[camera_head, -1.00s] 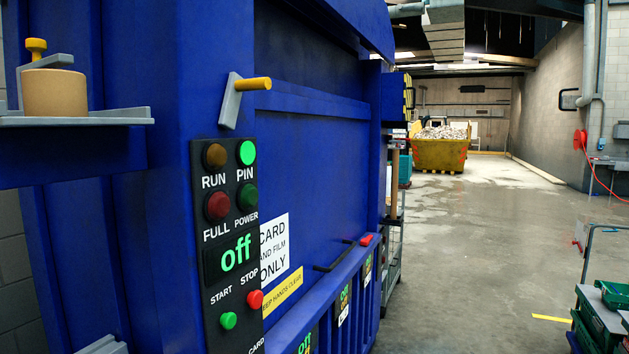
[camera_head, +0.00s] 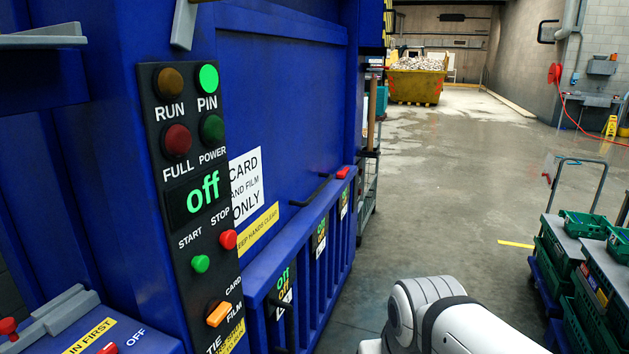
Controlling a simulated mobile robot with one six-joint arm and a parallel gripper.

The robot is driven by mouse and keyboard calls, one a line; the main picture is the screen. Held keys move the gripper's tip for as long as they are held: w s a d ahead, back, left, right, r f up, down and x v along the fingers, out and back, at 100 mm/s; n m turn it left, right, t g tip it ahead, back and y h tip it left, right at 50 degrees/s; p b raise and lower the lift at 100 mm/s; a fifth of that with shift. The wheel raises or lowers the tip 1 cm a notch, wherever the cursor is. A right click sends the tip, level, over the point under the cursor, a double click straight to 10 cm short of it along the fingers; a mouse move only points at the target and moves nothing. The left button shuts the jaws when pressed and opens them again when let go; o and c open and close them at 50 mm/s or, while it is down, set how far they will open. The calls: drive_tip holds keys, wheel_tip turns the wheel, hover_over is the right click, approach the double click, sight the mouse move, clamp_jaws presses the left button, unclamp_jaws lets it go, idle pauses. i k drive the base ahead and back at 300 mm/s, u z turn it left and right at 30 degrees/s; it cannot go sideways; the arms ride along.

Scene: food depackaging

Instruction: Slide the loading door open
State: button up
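The blue baler stands on the left. Its front has a blue panel (camera_head: 285,90), which I take as the loading door, bearing a white "CARD AND FILM ONLY" sign (camera_head: 246,182) and a yellow "KEEP HANDS CLEAR" strip. The panel fills the front above the lower blue section. A black bar handle (camera_head: 312,191) juts out near its lower edge, with a small red piece (camera_head: 343,172) to its right. A white link of my arm shows at the bottom, right of the baler. My gripper is out of view.
A control panel (camera_head: 192,230) reads "off", with a lit green PIN lamp. Carts with green crates (camera_head: 586,223) stand at right. A yellow skip (camera_head: 415,86) is at the back. Wet floor between baler and carts is clear. A rack (camera_head: 369,185) stands beyond the baler.

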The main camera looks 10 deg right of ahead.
sight(282, 69)
drive_tip(key=z, duration=0.45)
drive_tip(key=i, duration=2.05)
drive_tip(key=u, duration=0.6)
drive_tip(key=k, duration=0.8)
drive_tip(key=u, duration=0.2)
drive_tip(key=i, duration=0.8)
drive_tip(key=z, duration=0.05)
